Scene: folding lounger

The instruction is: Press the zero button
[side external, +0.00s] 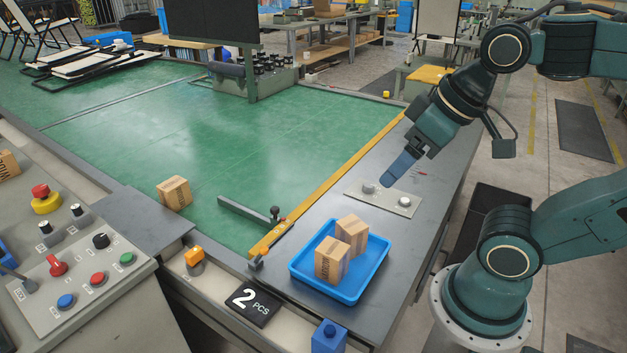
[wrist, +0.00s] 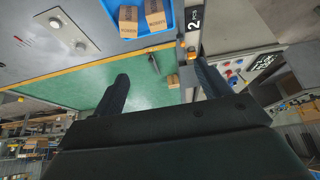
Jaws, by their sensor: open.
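A small light metal panel (side external: 385,199) with two round buttons lies on the grey surface at the right end of the table. The left button is grey (side external: 369,188) and the right one is pale (side external: 405,201). Their lettering is too small to read, so I cannot tell which is zero. My gripper (side external: 391,180) hangs over the panel in the side view, its blue fingertips overlapping the panel's back edge; the height gap is unclear. In the wrist view, my gripper (wrist: 162,78) has fingers wide apart and empty, and the panel (wrist: 68,36) is at the upper left.
A blue tray (side external: 300,271) with two cardboard boxes (side external: 332,261) stands in front of the panel. A "2 PCS" display (side external: 253,303) is at the front. A control panel (side external: 75,281) with several coloured buttons is at the left. A lone box (side external: 174,193) sits on the green surface.

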